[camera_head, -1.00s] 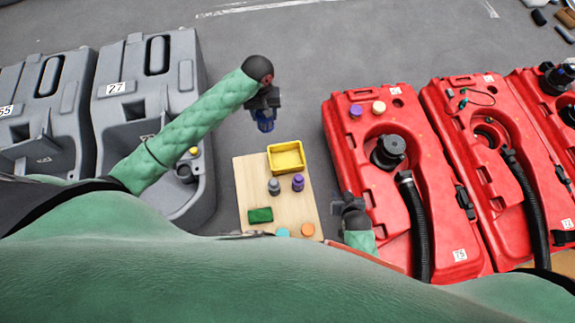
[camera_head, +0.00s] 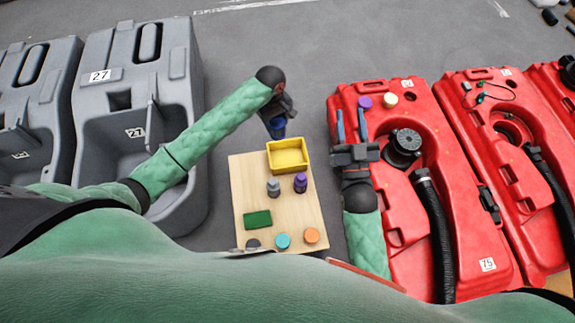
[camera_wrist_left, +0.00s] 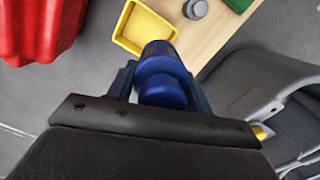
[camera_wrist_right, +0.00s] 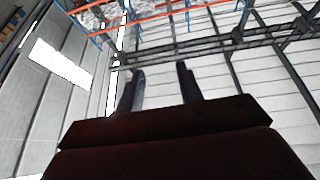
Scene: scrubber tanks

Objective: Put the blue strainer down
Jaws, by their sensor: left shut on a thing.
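The blue strainer (camera_wrist_left: 162,78) is between the fingers of my left gripper (camera_wrist_left: 160,90), which is shut on it. In the head view the strainer (camera_head: 278,127) is at the end of my left arm, at the far edge of the yellow tray (camera_head: 272,160). The tray stands on the light wooden board and shows in the left wrist view (camera_wrist_left: 125,40). I cannot tell whether the strainer touches the tray.
Grey tanks (camera_head: 185,60) stand at left, red tanks (camera_head: 460,220) at right. Grey floor beyond the board is clear.

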